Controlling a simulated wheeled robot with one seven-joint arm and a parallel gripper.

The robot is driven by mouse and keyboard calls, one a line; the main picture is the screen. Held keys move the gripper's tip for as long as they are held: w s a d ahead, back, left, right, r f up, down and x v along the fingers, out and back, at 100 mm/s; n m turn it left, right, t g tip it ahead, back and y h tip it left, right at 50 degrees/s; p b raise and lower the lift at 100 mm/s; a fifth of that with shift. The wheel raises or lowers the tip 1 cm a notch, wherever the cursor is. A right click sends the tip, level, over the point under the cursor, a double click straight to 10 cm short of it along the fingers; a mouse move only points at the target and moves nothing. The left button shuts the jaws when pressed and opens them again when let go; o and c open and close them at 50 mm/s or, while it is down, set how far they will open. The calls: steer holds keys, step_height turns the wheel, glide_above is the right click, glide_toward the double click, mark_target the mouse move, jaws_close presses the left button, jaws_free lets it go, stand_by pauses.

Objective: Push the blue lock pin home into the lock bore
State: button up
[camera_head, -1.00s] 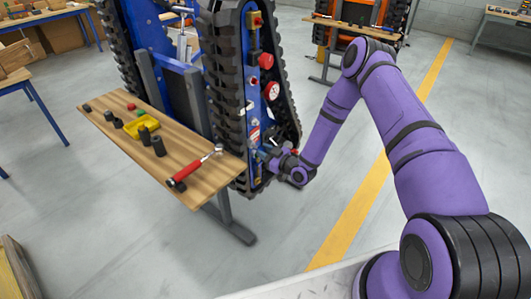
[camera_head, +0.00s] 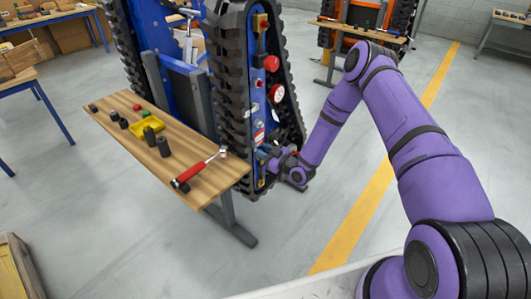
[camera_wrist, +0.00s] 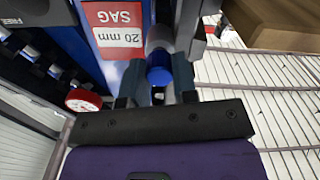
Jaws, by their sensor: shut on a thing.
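The blue lock pin (camera_wrist: 160,72) shows in the wrist view as a blue round end with a paler shaft beyond it, between the fingers of my gripper (camera_wrist: 158,92). My gripper is shut on it, beside the blue plate with the "20 mm SAG" label (camera_wrist: 117,27). In the head view my gripper (camera_head: 266,156) is at the lower part of the upright blue tracked carrier (camera_head: 259,105). The pin is too small to make out there. The lock bore is hidden, so I cannot tell how deep the pin sits.
A red round knob (camera_wrist: 83,100) is left in the wrist view.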

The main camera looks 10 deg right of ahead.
steer(key=shift+w+a, duration=0.25)
steer(key=shift+w, duration=0.15)
steer(key=o, duration=1)
steer(key=v, duration=1)
steer(key=shift+s+d, duration=0.2)
steer(key=shift+s, duration=0.15)
steer(key=shift+c, duration=0.3)
